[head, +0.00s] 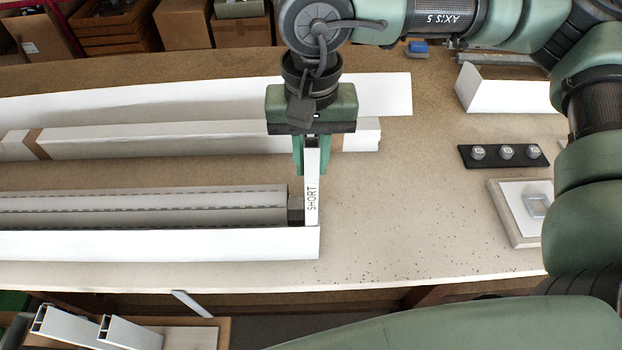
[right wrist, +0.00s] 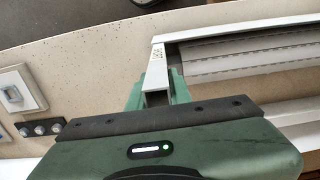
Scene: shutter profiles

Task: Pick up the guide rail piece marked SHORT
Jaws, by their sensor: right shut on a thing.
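The white guide rail piece marked SHORT (head: 312,200) is in my right gripper (head: 312,158), which is shut on its upper part. The piece points down toward the near side of the table, its lettering facing up. Its lower end lies beside the dark end block (head: 296,209) of the shutter slats and close to the long white rail; I cannot tell whether they touch. In the right wrist view the piece (right wrist: 157,66) sticks out from between the green fingers (right wrist: 155,92). My left gripper is not in view.
Long slats (head: 140,205) and a white rail (head: 160,244) lie at left, with a wrapped bar (head: 180,139) behind. At right are a black strip with three knobs (head: 504,155) and a framed switch (head: 537,205). The tabletop (head: 410,210) between is clear. White profiles (head: 130,334) lie below the front edge.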

